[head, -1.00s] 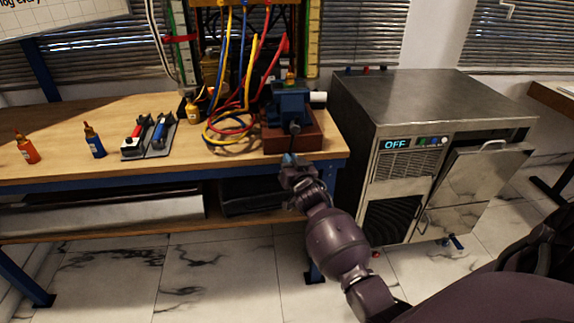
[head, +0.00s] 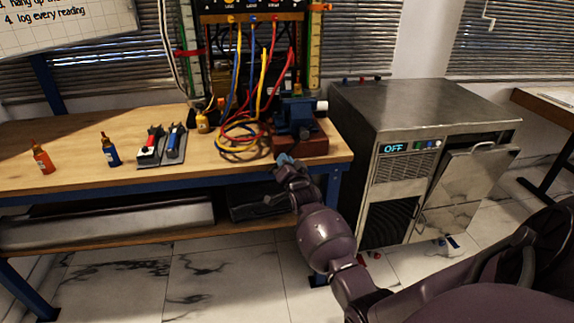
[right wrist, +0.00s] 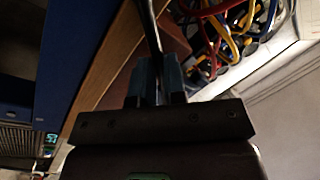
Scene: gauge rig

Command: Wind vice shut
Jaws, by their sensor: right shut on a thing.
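The blue vice (head: 296,114) stands on a red-brown block (head: 312,147) at the right end of the bench. My right gripper (head: 284,160) is just in front of and below the block, at the bench's front edge. In the right wrist view its blue fingers (right wrist: 156,82) are shut on a thin metal bar (right wrist: 150,28), which looks like the vice handle. The bar runs up out of that picture. The vice jaws are too small and dark to tell how far apart they are. My left gripper is not in view.
Coloured cables (head: 240,135) lie looped left of the vice. Red and blue tools on a pad (head: 160,160), a blue bottle (head: 111,152) and an orange bottle (head: 43,158) stand farther left. A steel cabinet (head: 425,115) reading OFF stands close right of the bench.

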